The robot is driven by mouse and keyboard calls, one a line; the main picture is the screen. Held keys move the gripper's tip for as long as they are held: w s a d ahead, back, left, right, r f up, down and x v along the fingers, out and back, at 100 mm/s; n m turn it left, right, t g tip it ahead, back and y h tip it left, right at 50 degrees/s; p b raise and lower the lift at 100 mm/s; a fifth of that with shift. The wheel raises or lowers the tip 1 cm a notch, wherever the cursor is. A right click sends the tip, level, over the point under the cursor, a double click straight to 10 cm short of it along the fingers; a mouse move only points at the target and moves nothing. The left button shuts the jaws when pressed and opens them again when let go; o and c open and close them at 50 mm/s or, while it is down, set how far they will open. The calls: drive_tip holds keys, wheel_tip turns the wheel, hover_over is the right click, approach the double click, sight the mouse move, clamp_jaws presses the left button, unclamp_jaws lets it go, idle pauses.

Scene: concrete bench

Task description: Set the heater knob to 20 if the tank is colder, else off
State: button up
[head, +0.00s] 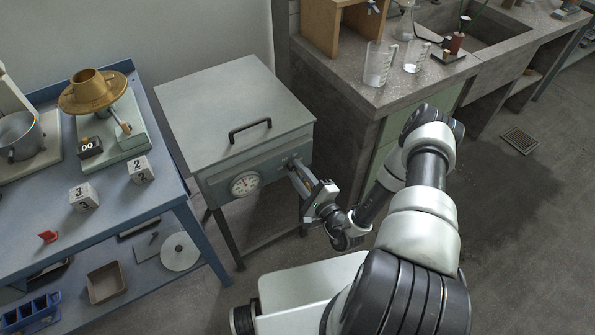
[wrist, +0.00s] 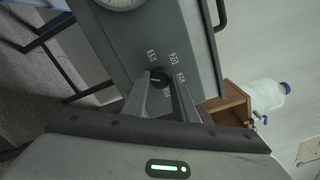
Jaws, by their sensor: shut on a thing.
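The grey tank (head: 235,110) stands on legs between the blue bench and the concrete counter, its lid down. A round white dial gauge (head: 244,184) is on its front; the reading is too small to tell. The gauge's edge also shows in the wrist view (wrist: 121,3). My gripper (head: 294,167) reaches the front panel right of the gauge. In the wrist view, its fingers are shut on the black heater knob (wrist: 158,76). Printed marks, including 15 and 20 (wrist: 173,57), surround the knob. The fingers partly hide the knob and lower marks; its setting is unclear.
The blue bench (head: 152,212) at left holds a brass-topped device (head: 95,90), number blocks (head: 84,197) and a pot (head: 18,135). The concrete counter (head: 333,78) at right holds glass beakers (head: 378,64). A black handle (head: 250,131) rises from the tank lid.

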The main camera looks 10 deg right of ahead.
idle(0.5)
drive_tip(key=o, duration=1)
drive_tip(key=shift+o, duration=0.2)
drive_tip(key=v, duration=1.7)
drive_tip(key=shift+s+p, duration=0.2)
drive_tip(key=shift+p, duration=0.2)
